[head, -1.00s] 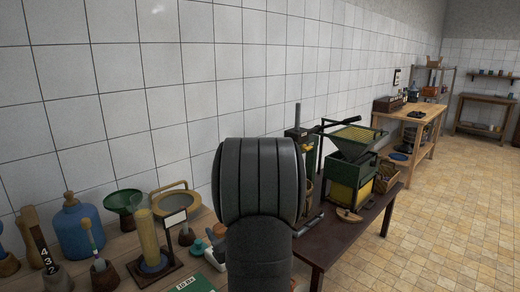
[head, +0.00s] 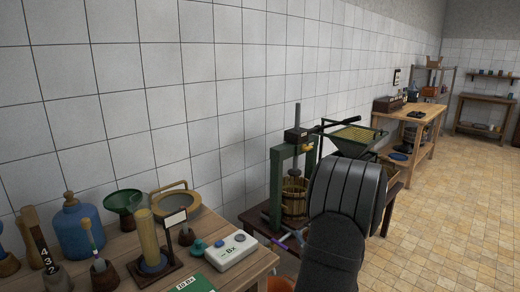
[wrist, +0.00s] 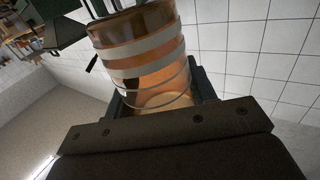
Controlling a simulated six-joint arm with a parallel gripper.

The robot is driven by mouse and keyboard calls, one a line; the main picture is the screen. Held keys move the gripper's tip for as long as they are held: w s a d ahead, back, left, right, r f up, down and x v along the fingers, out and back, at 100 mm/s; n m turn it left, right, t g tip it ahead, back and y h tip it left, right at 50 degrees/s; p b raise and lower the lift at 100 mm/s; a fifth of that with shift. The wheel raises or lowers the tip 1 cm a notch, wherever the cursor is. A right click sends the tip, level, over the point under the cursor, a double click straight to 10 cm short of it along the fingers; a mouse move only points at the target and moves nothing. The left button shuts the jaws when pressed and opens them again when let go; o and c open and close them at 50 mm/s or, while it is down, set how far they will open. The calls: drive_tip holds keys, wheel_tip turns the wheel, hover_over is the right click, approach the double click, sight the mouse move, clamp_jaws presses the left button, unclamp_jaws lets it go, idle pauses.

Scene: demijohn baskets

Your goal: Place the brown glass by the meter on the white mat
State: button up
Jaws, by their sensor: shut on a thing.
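A brown glass (wrist: 140,40), see-through amber with pale bands around it, fills the middle of the wrist view. My gripper (wrist: 160,97) is shut on it, with a dark jaw on either side. In the head view my arm's dark links show, but the jaws and the glass do not. The meter (head: 230,252), a white box marked "Bx", lies at the right end of the near wooden table (head: 125,245). I see no white mat in these frames.
A measuring cylinder on a stand (head: 150,240), blue jug (head: 76,228), green funnel (head: 124,202) and sieve (head: 176,205) crowd the near table. A green press (head: 294,180) stands beyond it, close to my arm. Tiled floor (head: 440,210) is open at right.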

wheel_tip(320, 180, down, 15)
drive_tip(key=m+h, duration=0.1)
drive_tip(key=h, duration=0.1)
drive_tip(key=s+a+f+h, duration=0.1)
drive_tip(key=s+a, duration=0.3)
drive_tip(key=a, duration=0.4)
drive_tip(key=s+a+f+m+h, duration=0.1)
drive_tip(key=s+a+f, duration=0.2)
drive_tip(key=a, duration=0.4)
drive_tip(key=shift+s+a+m, duration=0.3)
drive_tip(key=shift+s+a, duration=0.1)
drive_tip(key=shift+s, duration=0.5)
